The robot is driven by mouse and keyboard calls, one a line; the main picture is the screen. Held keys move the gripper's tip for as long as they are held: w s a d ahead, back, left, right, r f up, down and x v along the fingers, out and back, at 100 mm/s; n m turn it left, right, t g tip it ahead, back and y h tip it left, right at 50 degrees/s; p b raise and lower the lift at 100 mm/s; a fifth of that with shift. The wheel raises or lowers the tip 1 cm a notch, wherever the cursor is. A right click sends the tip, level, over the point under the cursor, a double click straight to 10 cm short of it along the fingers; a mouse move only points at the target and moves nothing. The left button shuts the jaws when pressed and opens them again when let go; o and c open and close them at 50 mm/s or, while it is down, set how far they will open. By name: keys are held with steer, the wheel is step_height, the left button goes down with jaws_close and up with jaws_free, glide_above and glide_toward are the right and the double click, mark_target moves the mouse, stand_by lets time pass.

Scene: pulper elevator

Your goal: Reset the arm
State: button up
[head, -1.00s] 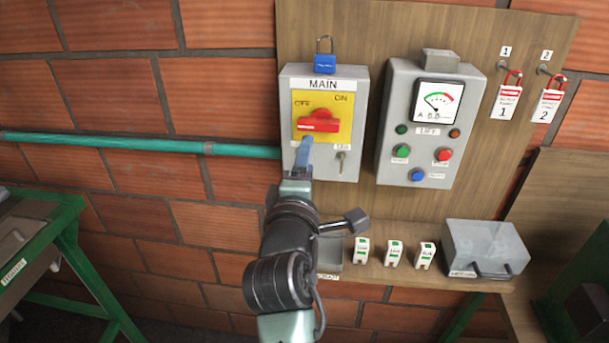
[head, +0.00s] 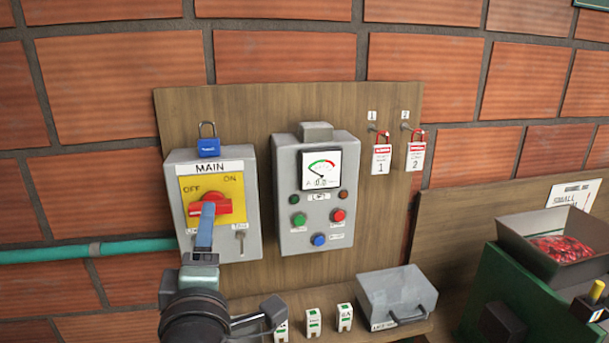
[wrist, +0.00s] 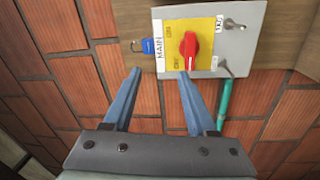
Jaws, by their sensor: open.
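My gripper (wrist: 160,73) is open and empty in the wrist view, its two blue fingers apart. One finger points just beside the red rotary handle (wrist: 188,50) of the grey MAIN switch box; I cannot tell whether they touch. In the head view my gripper (head: 206,215) is in front of the MAIN box (head: 245,205) and covers part of the red handle (head: 224,205). The handle lies roughly level on its yellow plate, between the OFF and ON labels. A blue padlock (head: 208,147) stands on top of the box.
A meter box (head: 345,205) with coloured buttons is right of the MAIN box. Tags (head: 381,158) hang on hooks beyond it. A grey lidded box (head: 397,292) and several small white blocks (head: 313,322) sit on a shelf below. A bin of red cherries (head: 560,246) is at the right.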

steer(key=s+d+r+m+t+h, duration=0.1)
steer(key=s+d+r+m+t, duration=0.2)
steer(key=s+d+r+m, duration=0.2)
steer(key=s+d+r+m+t+h, duration=0.2)
steer(key=s+d+r+m, duration=0.3)
steer(key=r, duration=0.7)
steer(key=s+d+r+m+t+h, duration=0.2)
steer(key=s+d+r+m, duration=0.3)
steer(key=r+m, duration=0.3)
steer(key=shift+s+d+r+m+t+b, duration=0.4)
steer(key=shift+d+m+t+b, duration=0.1)
steer(key=shift+d+t, duration=0.35)
